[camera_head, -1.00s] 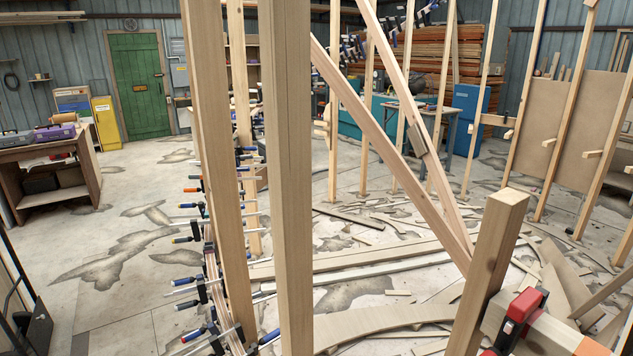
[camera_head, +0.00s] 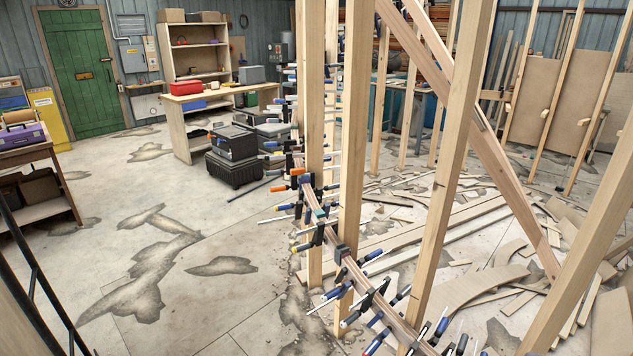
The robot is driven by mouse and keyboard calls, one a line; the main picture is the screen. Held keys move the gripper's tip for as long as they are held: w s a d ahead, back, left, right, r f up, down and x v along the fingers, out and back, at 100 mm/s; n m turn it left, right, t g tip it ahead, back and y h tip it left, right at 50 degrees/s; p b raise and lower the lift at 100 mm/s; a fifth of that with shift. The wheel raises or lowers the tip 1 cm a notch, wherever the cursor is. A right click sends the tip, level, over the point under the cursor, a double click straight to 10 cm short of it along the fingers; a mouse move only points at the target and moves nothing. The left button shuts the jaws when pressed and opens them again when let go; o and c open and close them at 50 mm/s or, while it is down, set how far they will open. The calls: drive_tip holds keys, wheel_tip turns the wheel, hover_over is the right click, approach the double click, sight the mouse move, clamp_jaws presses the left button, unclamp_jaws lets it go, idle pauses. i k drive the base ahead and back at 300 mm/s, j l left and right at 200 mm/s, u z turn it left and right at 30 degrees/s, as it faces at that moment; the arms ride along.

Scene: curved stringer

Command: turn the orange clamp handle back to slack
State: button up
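A curved wooden stringer (camera_head: 350,264) runs from the lower right up and away behind the upright posts, with many bar clamps along it. Most clamp handles are blue. An orange clamp handle (camera_head: 297,172) shows on the left side of the stringer, and more orange shows just below it, at a handle (camera_head: 278,188) pointing left. At this size I cannot tell how tight any clamp is. My gripper is not in view.
Wooden posts (camera_head: 440,180) stand close in front and partly hide the stringer. Wood offcuts and strips litter the floor at right. Black cases (camera_head: 232,160) stand by a workbench (camera_head: 190,108) at the back. The stained concrete floor (camera_head: 190,230) at left is open.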

sight(295, 173)
drive_tip(key=i+j, duration=0.1)
drive_tip(key=j, duration=0.25)
drive_tip(key=i+j, duration=0.1)
drive_tip(key=j, duration=0.3)
drive_tip(key=i+j, duration=0.1)
drive_tip(key=j, duration=0.25)
drive_tip(key=i+j+u, duration=0.1)
drive_tip(key=j, duration=0.25)
drive_tip(key=i+j, duration=0.1)
drive_tip(key=j, duration=0.25)
drive_tip(key=i+u, duration=0.1)
drive_tip(key=i, duration=0.35)
drive_tip(key=i+l+u, duration=0.15)
drive_tip(key=i, duration=0.35)
drive_tip(key=i+u, duration=0.1)
drive_tip(key=i, duration=0.35)
drive_tip(key=i+l+u, duration=0.15)
drive_tip(key=i, duration=0.3)
drive_tip(key=i+l+u, duration=0.1)
drive_tip(key=i+l, duration=0.2)
drive_tip(key=i, duration=0.15)
drive_tip(key=i+l+u, duration=0.1)
drive_tip(key=i, duration=0.35)
drive_tip(key=l, duration=0.1)
